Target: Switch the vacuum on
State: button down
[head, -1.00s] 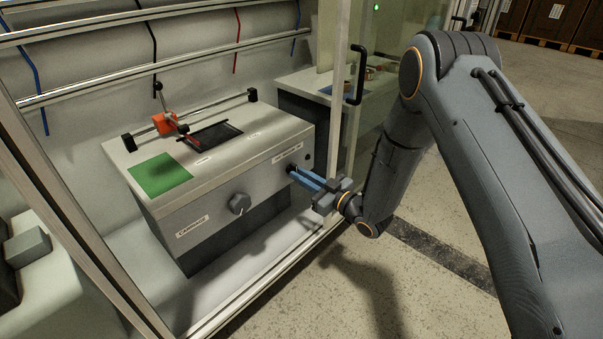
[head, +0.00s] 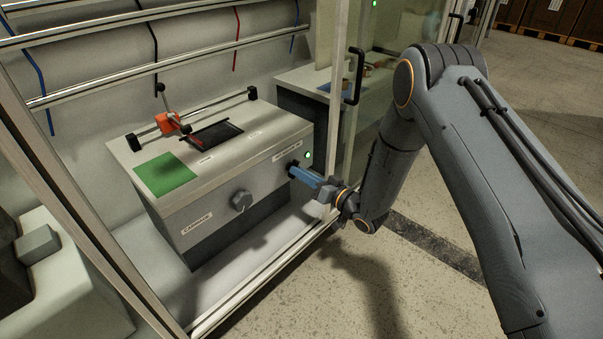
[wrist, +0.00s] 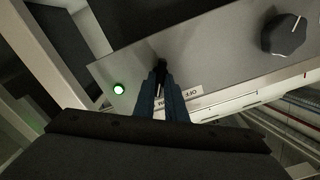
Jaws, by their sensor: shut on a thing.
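The grey machine box (head: 222,205) stands inside the glass-walled enclosure. On the right of its front panel a small lamp (head: 308,155) is lit green; the lamp also shows green in the wrist view (wrist: 118,88). My gripper (head: 293,170) reaches the panel just below and left of the lamp. In the wrist view its blue fingers (wrist: 161,82) are shut around a small dark switch (wrist: 161,65), which they mostly hide. A label beside the switch, partly covered by the fingers, reads "OFF" at one end.
A dark knob (head: 241,201) sits at the panel's middle, above the lower "CARRIAGE" label (head: 197,223). A green pad (head: 165,174) and a red-topped slide (head: 172,122) are on top. The enclosure's door handle (head: 354,76) and frame post stand close to my arm.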

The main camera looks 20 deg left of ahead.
jog(key=shift+s+f, duration=0.15)
jog(key=c, duration=1.8)
grip_release()
jog(key=p+v, duration=0.1)
jog(key=v, duration=0.7)
jog(key=shift+p, duration=0.4)
jog(key=shift+a, duration=0.1)
